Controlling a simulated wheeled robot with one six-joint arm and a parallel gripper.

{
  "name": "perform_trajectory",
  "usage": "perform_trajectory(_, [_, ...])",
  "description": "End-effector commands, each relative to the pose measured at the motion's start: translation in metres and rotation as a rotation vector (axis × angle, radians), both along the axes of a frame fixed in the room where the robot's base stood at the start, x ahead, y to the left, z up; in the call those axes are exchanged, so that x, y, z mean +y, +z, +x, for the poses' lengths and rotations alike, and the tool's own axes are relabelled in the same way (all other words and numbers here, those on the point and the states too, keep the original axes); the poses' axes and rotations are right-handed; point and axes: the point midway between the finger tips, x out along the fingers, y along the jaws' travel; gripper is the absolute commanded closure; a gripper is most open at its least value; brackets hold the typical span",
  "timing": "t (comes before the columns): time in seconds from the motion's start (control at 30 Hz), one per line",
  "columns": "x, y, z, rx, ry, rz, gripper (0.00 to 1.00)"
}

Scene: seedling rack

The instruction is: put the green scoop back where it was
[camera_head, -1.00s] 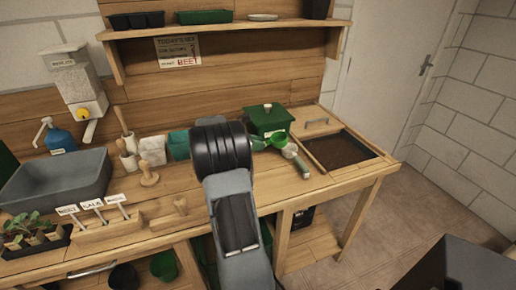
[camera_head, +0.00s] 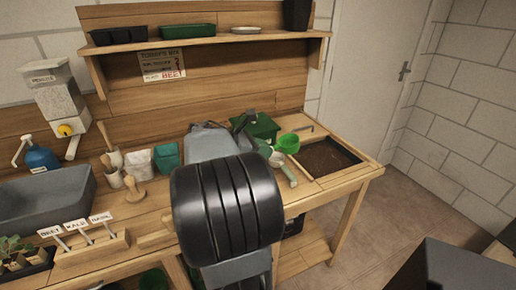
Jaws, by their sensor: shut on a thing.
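The green scoop (camera_head: 287,143) shows its bright green bowl above the right part of the bench, in front of the dark green lidded box (camera_head: 263,128). My gripper (camera_head: 263,148) is mostly hidden behind my own arm. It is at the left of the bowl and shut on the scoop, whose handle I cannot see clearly. A pale grey-green handle-like thing (camera_head: 287,172) shows just below the bowl. I cannot tell whether it touches the scoop.
A dark soil bin (camera_head: 325,158) is set into the bench's right end. Small pots (camera_head: 167,157), a wooden tamper (camera_head: 134,190) and a label holder (camera_head: 92,250) stand to the left. A shelf (camera_head: 210,45) runs above. My arm hides the middle of the bench.

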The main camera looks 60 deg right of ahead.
Motion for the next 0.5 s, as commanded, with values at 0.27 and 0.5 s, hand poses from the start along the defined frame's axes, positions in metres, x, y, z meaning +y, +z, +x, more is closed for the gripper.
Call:
perform_trajectory(0.27, [-0.005,0.016,0.017,-0.031,0.024,0.047,1.00])
perform_trajectory(0.5, [-0.020,0.000,0.060,-0.060,0.071,0.091,1.00])
